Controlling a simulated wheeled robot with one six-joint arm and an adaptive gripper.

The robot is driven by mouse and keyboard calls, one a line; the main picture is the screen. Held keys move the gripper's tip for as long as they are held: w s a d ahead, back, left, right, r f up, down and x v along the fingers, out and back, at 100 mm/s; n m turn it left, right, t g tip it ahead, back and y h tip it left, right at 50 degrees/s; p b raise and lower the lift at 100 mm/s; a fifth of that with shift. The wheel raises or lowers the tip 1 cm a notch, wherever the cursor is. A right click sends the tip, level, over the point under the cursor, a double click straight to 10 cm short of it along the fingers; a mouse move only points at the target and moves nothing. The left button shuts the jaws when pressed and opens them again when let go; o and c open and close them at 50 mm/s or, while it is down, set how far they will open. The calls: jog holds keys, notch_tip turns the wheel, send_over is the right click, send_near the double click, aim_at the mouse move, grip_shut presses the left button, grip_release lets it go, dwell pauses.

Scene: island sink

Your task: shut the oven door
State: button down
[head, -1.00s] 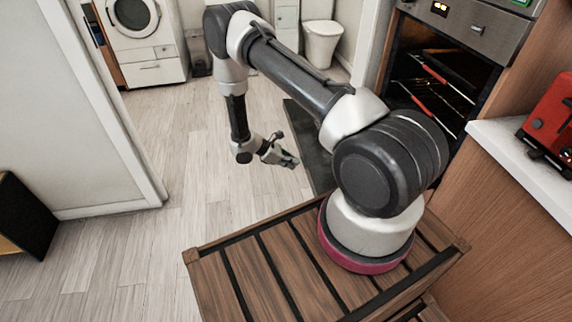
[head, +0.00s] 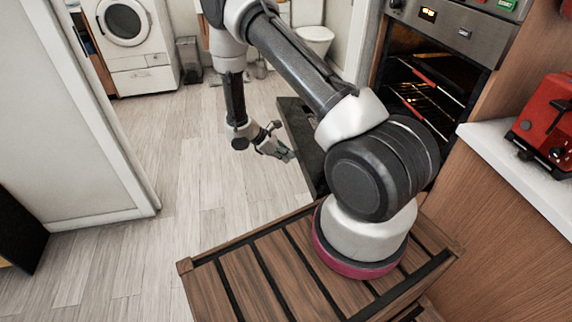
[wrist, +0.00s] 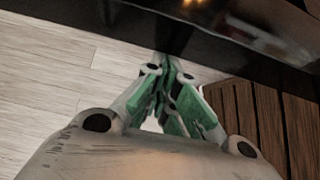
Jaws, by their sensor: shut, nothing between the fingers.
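The oven (head: 462,45) stands at the right in the head view, its cavity open with wire racks (head: 425,92) and red-edged rails showing. Its dark door (head: 300,135) is folded down and extends out to the left over the floor; my arm hides part of it. My gripper (head: 288,155) is shut and empty, just left of the door's outer edge. In the wrist view the green fingertips (wrist: 166,75) are together close to the dark door (wrist: 130,25); I cannot tell whether they touch it.
A white counter (head: 510,170) with a red toaster (head: 548,120) is at the right. My slatted wooden base is in front of the oven. A white wall end (head: 75,110) stands at the left, with a washing machine (head: 130,45) behind. Pale floor (head: 190,190) between is clear.

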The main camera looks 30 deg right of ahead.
jog(key=d+r+y, duration=0.1)
jog(key=r, duration=0.3)
jog(key=d+r, duration=0.1)
jog(key=r, duration=0.3)
jog(key=d+r+t+y, duration=0.1)
jog(key=r, duration=0.3)
jog(key=shift+s+d+r+y, duration=0.15)
jog(key=shift+s+r+y, duration=0.15)
jog(key=shift+s, duration=0.1)
jog(key=s+d+r+t+y, duration=0.1)
jog(key=s+d+r+y, duration=0.2)
jog(key=d+r, duration=0.9)
jog(key=s+d+r+t+y, duration=0.1)
jog(key=s+d+r+y, duration=0.3)
jog(key=d+r, duration=0.9)
jog(key=shift+s+r+y, duration=0.2)
jog(key=shift+r+y, duration=0.1)
jog(key=shift+r, duration=0.15)
jog(key=shift+w+a, duration=0.1)
jog(key=shift+a, duration=0.05)
